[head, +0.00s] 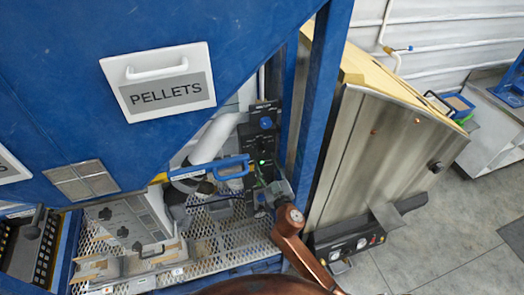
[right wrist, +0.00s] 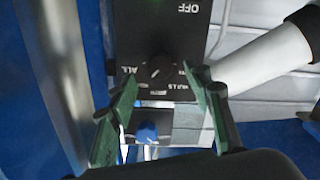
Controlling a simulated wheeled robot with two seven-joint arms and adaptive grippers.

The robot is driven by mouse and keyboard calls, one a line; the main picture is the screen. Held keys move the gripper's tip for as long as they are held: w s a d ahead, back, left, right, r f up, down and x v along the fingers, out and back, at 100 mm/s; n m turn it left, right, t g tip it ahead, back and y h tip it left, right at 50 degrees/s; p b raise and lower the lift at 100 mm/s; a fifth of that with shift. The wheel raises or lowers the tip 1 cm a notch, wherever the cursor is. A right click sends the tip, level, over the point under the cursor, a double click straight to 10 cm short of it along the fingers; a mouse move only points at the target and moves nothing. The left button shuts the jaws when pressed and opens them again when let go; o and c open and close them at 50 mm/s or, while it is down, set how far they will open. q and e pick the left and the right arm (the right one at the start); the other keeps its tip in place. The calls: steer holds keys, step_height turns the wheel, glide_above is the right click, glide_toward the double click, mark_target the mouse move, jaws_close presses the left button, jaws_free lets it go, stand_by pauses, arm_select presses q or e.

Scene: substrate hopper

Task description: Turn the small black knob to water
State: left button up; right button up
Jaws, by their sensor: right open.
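The small black knob (right wrist: 160,68) sits on a black control panel (right wrist: 140,30) in the right wrist view, where the panel's lettering is upside down. "ALL" is printed to the left of the knob and "OFF" farther up. The labels to its right and below are partly hidden or too small to read surely. My right gripper (right wrist: 164,88) is open, its two green fingers on either side of the knob with gaps; I see no contact. In the head view my right gripper (head: 268,183) is at the panel's lower part, and the knob is hard to make out. My left gripper is not in view.
A blue knob (right wrist: 147,132) is by the panel. A blue handle (head: 225,167) and a white pipe (head: 213,138) are left of the panel in the head view. A blue post (head: 322,100) stands close to its right. Perforated metal decking (head: 215,240) lies below.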

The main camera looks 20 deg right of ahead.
mark_target(262, 153)
steer(key=w, duration=0.6)
steer(key=shift+a+p, duration=0.1)
steer(key=shift+p, duration=0.3)
steer(key=shift+c, duration=0.2)
steer(key=shift+s, duration=0.1)
steer(key=c, duration=1.1)
